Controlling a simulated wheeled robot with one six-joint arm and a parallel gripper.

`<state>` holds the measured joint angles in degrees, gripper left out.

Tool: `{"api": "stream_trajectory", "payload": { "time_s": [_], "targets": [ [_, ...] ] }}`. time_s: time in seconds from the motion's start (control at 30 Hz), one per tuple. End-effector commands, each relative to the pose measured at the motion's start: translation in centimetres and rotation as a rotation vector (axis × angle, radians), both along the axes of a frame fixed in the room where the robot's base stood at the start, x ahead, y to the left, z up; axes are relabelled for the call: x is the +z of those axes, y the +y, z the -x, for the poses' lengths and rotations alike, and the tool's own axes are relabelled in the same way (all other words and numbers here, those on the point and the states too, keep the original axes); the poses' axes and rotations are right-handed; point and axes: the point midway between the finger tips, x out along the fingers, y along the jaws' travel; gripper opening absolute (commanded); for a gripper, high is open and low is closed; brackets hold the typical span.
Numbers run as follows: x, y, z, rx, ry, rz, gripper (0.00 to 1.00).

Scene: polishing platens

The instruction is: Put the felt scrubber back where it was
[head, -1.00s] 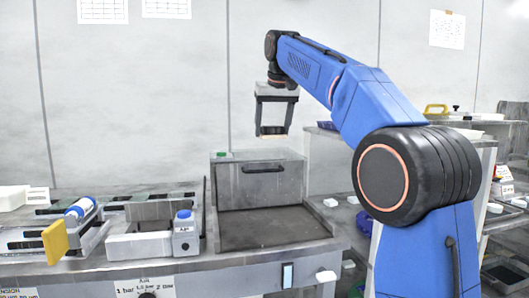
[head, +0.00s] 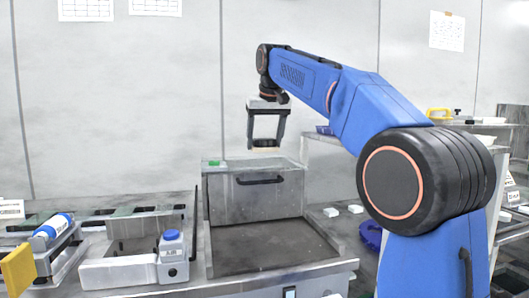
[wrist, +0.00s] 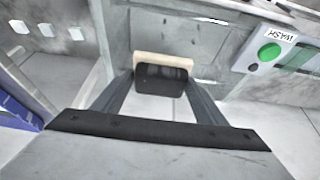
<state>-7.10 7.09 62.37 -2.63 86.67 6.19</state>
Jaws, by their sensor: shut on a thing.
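The felt scrubber is a small block with a cream, wood-like strip (wrist: 160,60) and a dark pad (wrist: 160,80). In the wrist view it sits between the fingertips of my gripper (wrist: 160,85), which is shut on it. In the head view my gripper (head: 265,145) points down, high above the steel wash station (head: 225,202). There the scrubber shows only as a small tan and dark piece (head: 265,143) between the fingertips, clear of all surfaces. I cannot tell which place it came from.
The wash station has a black handle (head: 260,180) and a shallow dark basin (head: 275,243) in front. A green button (wrist: 269,52) and a WASH label (wrist: 281,33) show in the wrist view. White blocks (head: 355,209) lie to the right.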

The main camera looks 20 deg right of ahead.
Motion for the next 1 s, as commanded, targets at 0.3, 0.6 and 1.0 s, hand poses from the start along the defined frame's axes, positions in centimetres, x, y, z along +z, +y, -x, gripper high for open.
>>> {"api": "stream_trajectory", "payload": {
  "time_s": [0.3,0.6,1.0],
  "targets": [
    [-3.4,0.0,0.1,0.000,0.000,0.000,0.40],
    [-3.6,0.0,0.0,0.000,-0.001,0.000,0.40],
    [-3.9,0.0,0.0,0.000,-0.001,0.000,0.85]
  ]
}}
